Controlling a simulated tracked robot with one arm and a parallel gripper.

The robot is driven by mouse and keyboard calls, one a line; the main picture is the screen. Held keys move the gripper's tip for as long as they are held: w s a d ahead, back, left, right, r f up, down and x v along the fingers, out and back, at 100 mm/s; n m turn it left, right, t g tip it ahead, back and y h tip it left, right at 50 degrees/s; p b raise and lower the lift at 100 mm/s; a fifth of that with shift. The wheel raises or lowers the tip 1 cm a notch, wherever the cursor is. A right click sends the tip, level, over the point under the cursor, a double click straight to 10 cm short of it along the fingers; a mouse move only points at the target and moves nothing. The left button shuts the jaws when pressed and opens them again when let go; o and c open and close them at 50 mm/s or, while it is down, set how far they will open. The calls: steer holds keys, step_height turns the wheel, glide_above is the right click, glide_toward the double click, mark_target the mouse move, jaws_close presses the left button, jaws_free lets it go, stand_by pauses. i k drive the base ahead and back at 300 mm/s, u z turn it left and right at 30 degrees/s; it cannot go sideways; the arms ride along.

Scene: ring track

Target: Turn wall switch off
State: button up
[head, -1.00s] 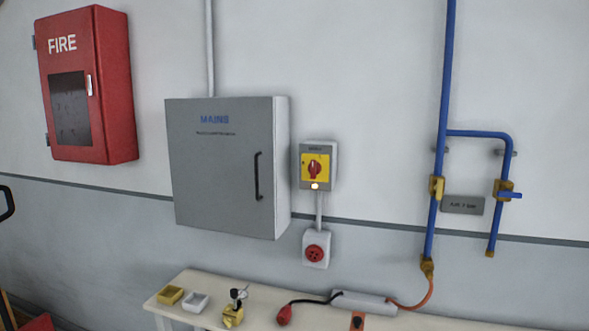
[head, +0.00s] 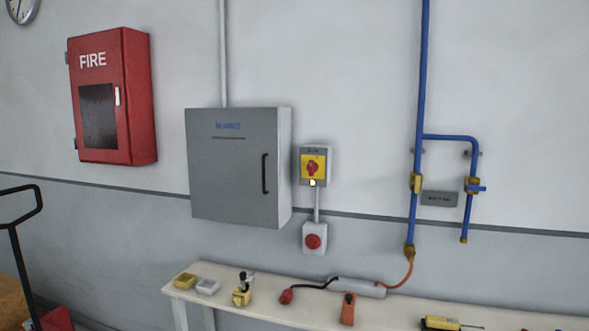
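The wall switch (head: 313,166) is a grey box with a yellow plate and a red rotary knob, mounted on the wall right of the mains cabinet. The knob looks roughly upright; its exact setting is too small to read. A small pale lamp (head: 313,182) glows at the lower edge of the switch. A conduit runs down from it to a red round socket (head: 313,241) in a white box. My gripper does not show in the head view.
A grey mains cabinet (head: 230,180) and a red fire cabinet (head: 112,110) hang to the left. Blue pipes (head: 418,120) run at right. A bench (head: 260,304) with several small tools stands below the switch. A pallet-truck handle (head: 20,205) is at far left.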

mark_target(312, 167)
steer(key=z, duration=0.2)
steer(key=i, duration=1.95)
steer(key=z, duration=0.3)
